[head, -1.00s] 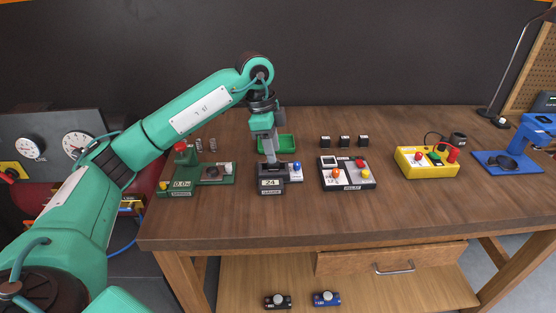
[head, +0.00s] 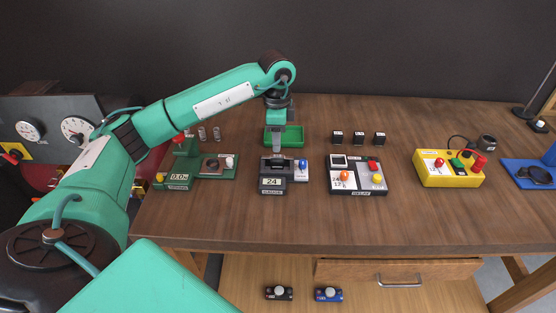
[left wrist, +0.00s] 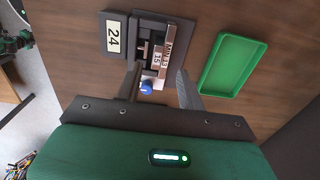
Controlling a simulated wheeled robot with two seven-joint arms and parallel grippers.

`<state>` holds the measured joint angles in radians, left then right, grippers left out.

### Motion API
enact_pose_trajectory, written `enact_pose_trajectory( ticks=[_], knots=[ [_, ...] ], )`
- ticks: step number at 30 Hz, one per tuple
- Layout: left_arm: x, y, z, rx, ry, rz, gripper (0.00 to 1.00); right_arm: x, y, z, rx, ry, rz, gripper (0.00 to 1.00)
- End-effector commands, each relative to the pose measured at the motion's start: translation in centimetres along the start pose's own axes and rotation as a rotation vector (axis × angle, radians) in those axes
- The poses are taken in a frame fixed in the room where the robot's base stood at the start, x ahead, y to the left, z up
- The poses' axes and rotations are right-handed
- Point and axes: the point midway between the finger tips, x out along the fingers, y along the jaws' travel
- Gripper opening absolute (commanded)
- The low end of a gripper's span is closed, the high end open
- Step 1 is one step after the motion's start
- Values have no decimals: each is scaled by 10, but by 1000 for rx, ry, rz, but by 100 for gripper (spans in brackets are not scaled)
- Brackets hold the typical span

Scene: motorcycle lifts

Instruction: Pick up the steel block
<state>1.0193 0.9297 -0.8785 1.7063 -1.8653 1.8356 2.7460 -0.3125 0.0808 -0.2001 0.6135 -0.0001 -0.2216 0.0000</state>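A dark gauge (head: 271,183) reading 24 stands on the bench, with a blue knob at its right. My left gripper (head: 277,150) points down at the back of this gauge in the head view. In the left wrist view my left gripper (left wrist: 158,72) is open, its two dark fingers apart. Between and beyond them lies a small metallic piece with a printed label (left wrist: 164,58), on the gauge (left wrist: 116,37); it may be the steel block, but I cannot tell for sure. Whether the fingers touch it is unclear. My right gripper is out of view.
A green tray (head: 293,137) lies just behind the gauge. A green device (head: 174,181) is at its left, a relay box (head: 357,188) at its right, and a yellow box (head: 436,178) farther right. Small black blocks (head: 358,138) and metal cylinders (head: 202,133) stand behind. The front strip is clear.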

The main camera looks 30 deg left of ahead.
Motion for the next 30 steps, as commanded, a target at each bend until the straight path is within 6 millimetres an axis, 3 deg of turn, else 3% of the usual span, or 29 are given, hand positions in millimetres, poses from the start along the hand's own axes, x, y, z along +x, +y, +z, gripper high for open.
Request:
enact_pose_trajectory(
  ticks=[3,7,13,21,27,30],
  knots=[
    [6,0,1,0,0,0,39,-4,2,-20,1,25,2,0],
    [24,3,2,0,-3,3,39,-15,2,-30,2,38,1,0],
    [50,3,2,1,0,1,39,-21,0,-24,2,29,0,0],
    [55,3,2,1,1,-1,39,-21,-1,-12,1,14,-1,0],
    [54,3,2,1,1,-1,2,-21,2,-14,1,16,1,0],
    [54,2,2,1,2,-2,0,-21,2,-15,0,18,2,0]
  ],
)
